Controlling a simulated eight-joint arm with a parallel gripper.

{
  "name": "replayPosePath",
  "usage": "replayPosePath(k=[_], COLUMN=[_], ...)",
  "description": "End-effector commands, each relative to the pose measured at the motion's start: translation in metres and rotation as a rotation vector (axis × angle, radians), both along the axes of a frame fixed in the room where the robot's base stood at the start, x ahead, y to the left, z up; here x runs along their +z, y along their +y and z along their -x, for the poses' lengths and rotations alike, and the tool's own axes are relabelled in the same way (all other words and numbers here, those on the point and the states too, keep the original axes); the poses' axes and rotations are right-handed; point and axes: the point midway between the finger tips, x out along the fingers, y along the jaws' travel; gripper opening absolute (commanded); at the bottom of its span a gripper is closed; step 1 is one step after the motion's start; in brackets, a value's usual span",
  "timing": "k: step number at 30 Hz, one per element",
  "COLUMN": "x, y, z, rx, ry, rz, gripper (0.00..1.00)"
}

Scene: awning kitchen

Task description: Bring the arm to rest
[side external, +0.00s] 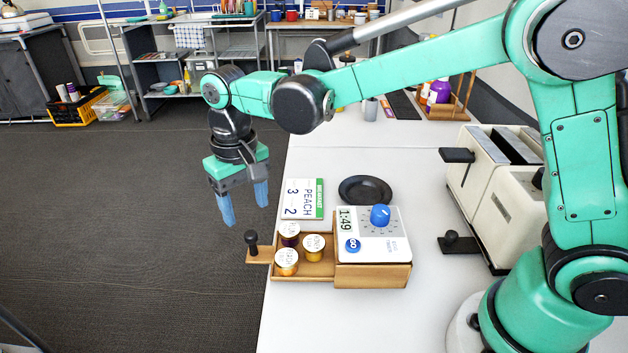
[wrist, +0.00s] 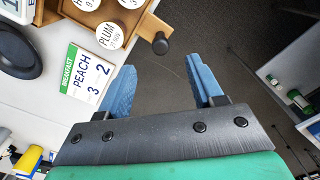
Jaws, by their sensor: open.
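My gripper (side external: 245,210) is open and empty, with its blue fingers pointing down. It hangs over the floor, just beyond the left edge of the white table, above and left of the drawer knob. In the wrist view the two fingers (wrist: 163,68) are spread with only floor between them. My arm is bent and reaches across the table from the right.
A wooden drawer (side external: 318,274) with three lidded jars stands open from a box under a timer (side external: 372,240); its black knob (side external: 251,240) juts past the table edge. A breakfast card (side external: 303,199), dark plate (side external: 365,190) and toaster (side external: 500,190) are nearby.

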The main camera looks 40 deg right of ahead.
Motion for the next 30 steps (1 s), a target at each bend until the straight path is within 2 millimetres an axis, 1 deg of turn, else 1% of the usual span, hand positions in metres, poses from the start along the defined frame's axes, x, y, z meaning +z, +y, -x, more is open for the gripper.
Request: replayPosePath(k=[2, 5, 8, 12, 16, 21, 24, 30], x=[0.001, 0.008, 0.021, 0.041, 0.050, 0.050, 0.046, 0.040], y=[-0.001, -0.009, -0.025, -0.055, -0.081, -0.108, -0.118, -0.128], z=[0.000, 0.004, 0.011, 0.030, 0.052, 0.080, 0.091, 0.101], rx=[0.000, -0.002, -0.004, -0.006, -0.006, -0.004, -0.003, -0.001], ry=[-0.004, -0.028, -0.087, -0.210, -0.331, -0.481, -0.548, -0.615], rz=[-0.001, -0.010, -0.026, -0.048, -0.053, -0.036, -0.022, -0.002], gripper=[0.60, 0.60, 0.60, 0.60, 0.60, 0.60, 0.60, 0.60])
